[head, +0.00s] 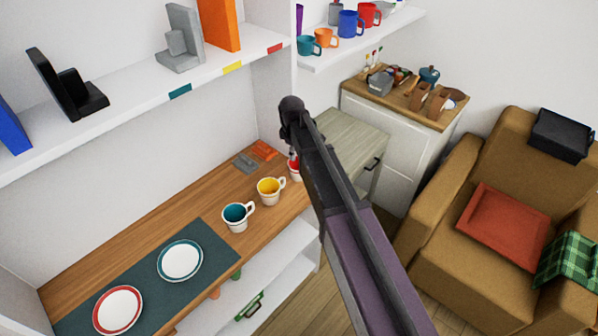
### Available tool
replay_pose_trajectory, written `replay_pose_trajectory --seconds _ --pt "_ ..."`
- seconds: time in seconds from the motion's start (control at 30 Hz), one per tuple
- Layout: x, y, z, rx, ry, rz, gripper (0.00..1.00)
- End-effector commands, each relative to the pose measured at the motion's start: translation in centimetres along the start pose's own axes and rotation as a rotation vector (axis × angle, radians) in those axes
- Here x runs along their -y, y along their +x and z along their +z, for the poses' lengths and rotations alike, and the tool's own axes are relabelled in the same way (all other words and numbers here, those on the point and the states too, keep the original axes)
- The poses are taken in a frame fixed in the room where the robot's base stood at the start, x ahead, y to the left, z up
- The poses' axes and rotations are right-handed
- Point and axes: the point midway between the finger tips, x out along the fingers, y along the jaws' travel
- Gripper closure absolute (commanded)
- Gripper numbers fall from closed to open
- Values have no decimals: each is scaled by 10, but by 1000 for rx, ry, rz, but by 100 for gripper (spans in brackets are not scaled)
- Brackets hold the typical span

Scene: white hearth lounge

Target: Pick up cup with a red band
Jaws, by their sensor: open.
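A white cup with a red band (294,168) stands on the wooden counter (135,225), at its far right part. My arm covers its right side, so only a narrow strip of it shows. My arm runs from the bottom right up to a dark joint above the cup. I cannot make out my gripper's fingers; no jaws show clear of the arm. How far the arm is from the cup cannot be told. A white cup with a yellow band (269,193) and a white cup with a teal band (236,218) stand to its left.
Two rimmed plates (180,261) (117,310) lie on a dark green mat (215,245). Grey and orange flat pieces (262,151) lie behind the cups. A shelf (130,95) overhangs the counter. A drawer cabinet (352,145) and brown armchair (430,235) stand to the right.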

Motion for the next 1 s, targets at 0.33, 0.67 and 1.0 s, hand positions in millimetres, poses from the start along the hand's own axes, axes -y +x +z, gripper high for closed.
replay_pose_trajectory --seconds 0.33,0.67,1.0 --pt "0 31 0 0 0 0 55" --pt "1 55 0 0 0 0 55" --pt "0 74 0 0 0 0 55"
